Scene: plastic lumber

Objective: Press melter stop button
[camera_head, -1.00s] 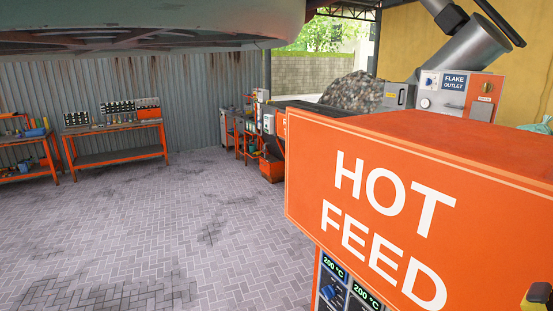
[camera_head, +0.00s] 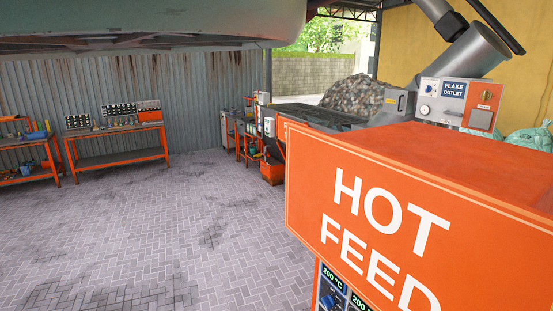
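A large orange machine with a "HOT FEED" sign (camera_head: 310,200) fills the right side, close to the camera. Below the sign, at the bottom edge, part of a dark control panel (camera_head: 333,287) shows, with a green "200 °C" display and a blue knob partly cut off. No button that I can identify as the melter stop button shows on this panel. My gripper is not in view.
A grey machine marked "FLAKE OUTLET" (camera_head: 454,89) stands behind at the upper right, beside a heap of flakes (camera_head: 353,96). Orange workbenches (camera_head: 117,142) line the corrugated wall at the left. The paved floor (camera_head: 150,220) in the middle is clear.

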